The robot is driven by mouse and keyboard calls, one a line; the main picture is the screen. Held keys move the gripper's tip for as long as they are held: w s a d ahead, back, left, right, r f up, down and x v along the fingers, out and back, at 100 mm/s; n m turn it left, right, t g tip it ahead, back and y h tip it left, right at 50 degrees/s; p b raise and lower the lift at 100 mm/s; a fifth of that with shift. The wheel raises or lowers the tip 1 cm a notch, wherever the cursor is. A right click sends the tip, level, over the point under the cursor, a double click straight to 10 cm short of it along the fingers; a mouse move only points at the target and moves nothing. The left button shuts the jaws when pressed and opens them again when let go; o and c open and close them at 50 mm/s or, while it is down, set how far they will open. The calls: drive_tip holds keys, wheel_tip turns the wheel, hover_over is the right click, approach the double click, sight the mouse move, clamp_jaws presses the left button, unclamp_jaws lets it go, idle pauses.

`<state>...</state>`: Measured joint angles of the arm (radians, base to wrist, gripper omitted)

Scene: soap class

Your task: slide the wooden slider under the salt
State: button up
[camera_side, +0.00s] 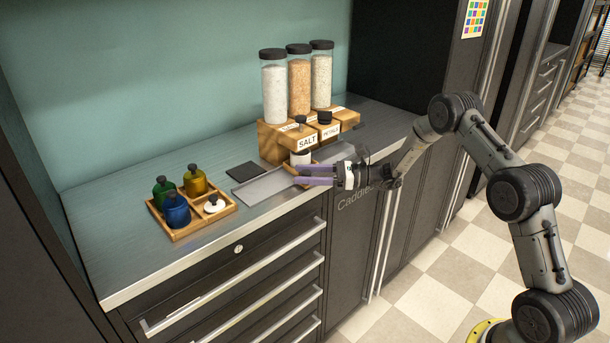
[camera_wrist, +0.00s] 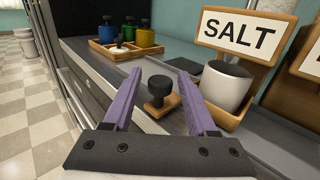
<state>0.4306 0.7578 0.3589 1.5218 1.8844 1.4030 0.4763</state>
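The salt jar (camera_side: 274,92), a clear cylinder with pale grains and a black lid, is leftmost on the wooden stand (camera_side: 273,147). Below it is the SALT label (camera_side: 307,142), which also shows in the wrist view (camera_wrist: 240,36). A small dark knob (camera_side: 300,119) sits above that label, apparently on the slider; the slider's body is hard to make out. My gripper (camera_side: 302,175) is open and empty, low in front of the stand, below and apart from the knob. In the wrist view its purple fingertips (camera_wrist: 159,71) are spread, with a black-knobbed wooden stamp (camera_wrist: 160,105) in the gap between them.
A white cup (camera_wrist: 228,88) stands under the label, close to one finger. A grey metal tray (camera_side: 262,188) and a dark square pad (camera_side: 245,170) lie left of my gripper. A wooden caddy (camera_side: 222,216) with bottles stands farther left. A PETALS label adjoins SALT.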

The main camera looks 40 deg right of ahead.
idle(0.3)
drive_tip(key=v, duration=1.4)
drive_tip(key=s+d+r, duration=0.2)
drive_tip(key=s+r, duration=0.3)
drive_tip(key=shift+s+d, duration=0.15)
drive_tip(key=shift+s, duration=0.2)
idle(1.0)
